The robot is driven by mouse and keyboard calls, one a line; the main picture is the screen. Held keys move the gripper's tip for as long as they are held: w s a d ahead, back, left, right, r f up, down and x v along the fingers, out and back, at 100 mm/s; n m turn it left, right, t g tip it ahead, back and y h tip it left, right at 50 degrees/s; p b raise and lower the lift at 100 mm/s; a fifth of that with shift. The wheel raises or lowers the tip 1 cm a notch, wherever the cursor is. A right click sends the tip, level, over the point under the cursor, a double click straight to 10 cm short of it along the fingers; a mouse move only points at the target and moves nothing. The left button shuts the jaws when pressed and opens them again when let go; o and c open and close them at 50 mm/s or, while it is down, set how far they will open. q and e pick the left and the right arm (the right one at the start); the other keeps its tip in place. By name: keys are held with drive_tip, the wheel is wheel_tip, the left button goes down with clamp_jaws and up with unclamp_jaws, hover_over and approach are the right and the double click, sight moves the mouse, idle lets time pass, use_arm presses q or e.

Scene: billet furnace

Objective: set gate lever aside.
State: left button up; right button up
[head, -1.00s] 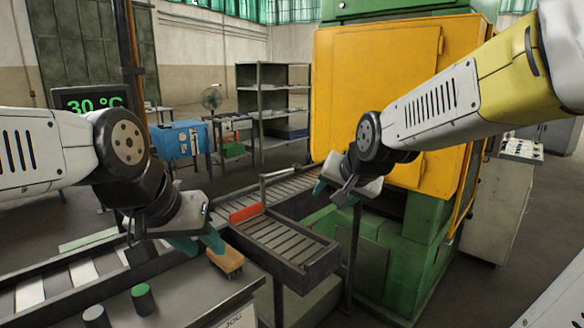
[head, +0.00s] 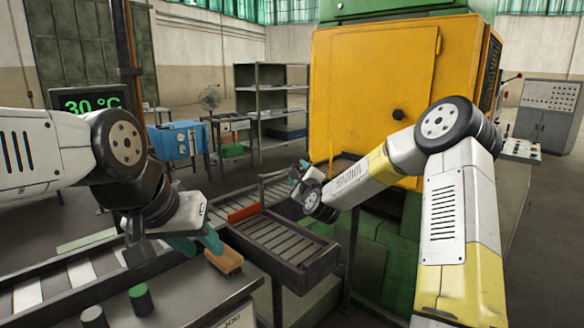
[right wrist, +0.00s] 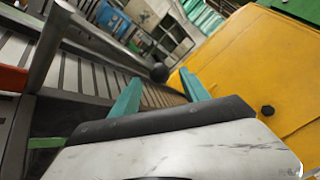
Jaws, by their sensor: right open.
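The gate lever (right wrist: 115,55) is a grey bar with a dark ball knob, on a post at the roller conveyor. In the head view the lever (head: 274,178) stands behind the red gate plate (head: 244,213). My right gripper (right wrist: 160,90) is open, its two teal fingers apart. The knob shows between and just beyond the fingertips; I cannot tell whether they touch it. In the head view the right gripper (head: 297,172) is at the lever's right end, partly hidden by its own wrist.
A slatted tray (head: 325,252) stands in front of the gate. The yellow furnace housing (head: 365,85) is close on the right, with a black knob.

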drive_tip(key=w, duration=0.2)
drive_tip(key=w+a, duration=0.1)
drive_tip(key=w, duration=0.4)
drive_tip(key=shift+w+a, duration=0.1)
drive_tip(key=shift+a, duration=0.2)
clamp_jaws()
idle(1.1)
